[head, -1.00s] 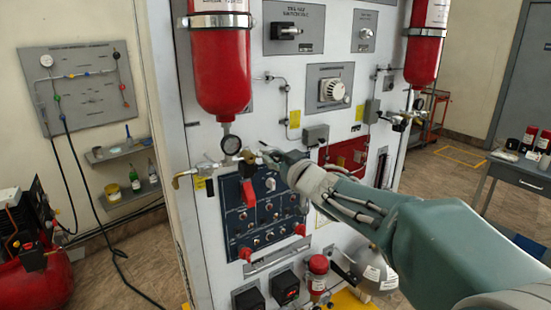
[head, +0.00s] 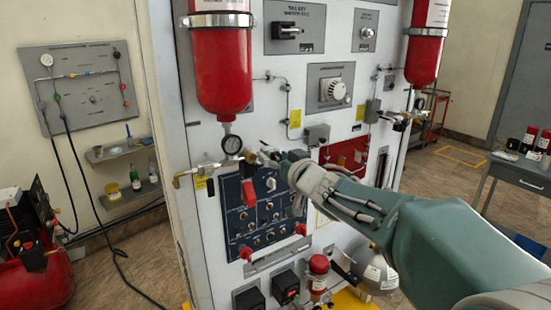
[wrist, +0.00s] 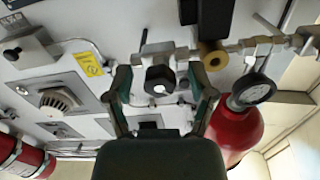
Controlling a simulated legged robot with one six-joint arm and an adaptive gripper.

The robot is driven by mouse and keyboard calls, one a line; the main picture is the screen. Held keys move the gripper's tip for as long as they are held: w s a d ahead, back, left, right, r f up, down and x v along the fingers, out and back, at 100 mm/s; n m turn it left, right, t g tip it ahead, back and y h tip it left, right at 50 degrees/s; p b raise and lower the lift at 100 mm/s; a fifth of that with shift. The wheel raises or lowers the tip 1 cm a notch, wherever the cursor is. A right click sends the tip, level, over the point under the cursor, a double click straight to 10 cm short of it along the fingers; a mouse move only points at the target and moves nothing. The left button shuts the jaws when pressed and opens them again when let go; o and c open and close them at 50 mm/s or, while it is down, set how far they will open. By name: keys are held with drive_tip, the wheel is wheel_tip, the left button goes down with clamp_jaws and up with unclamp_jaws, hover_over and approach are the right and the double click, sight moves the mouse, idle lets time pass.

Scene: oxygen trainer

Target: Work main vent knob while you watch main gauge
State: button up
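The black main vent knob (wrist: 160,80) sits on a short stem off the metal pipework in the wrist view. My gripper (wrist: 160,88) is open, one finger on each side of the knob, with visible gaps between fingers and knob. In the head view my gripper (head: 270,156) is at the valve fittings below the left red cylinder and hides most of the knob.
The red cylinder (head: 222,70) hangs above the gauge. A brass fitting (wrist: 212,56) and pipework lie close beside the knob. A blue switch panel (head: 265,215) with a red lever is below.

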drive_tip(key=v, duration=1.2)
drive_tip(key=shift+a+f, duration=0.1)
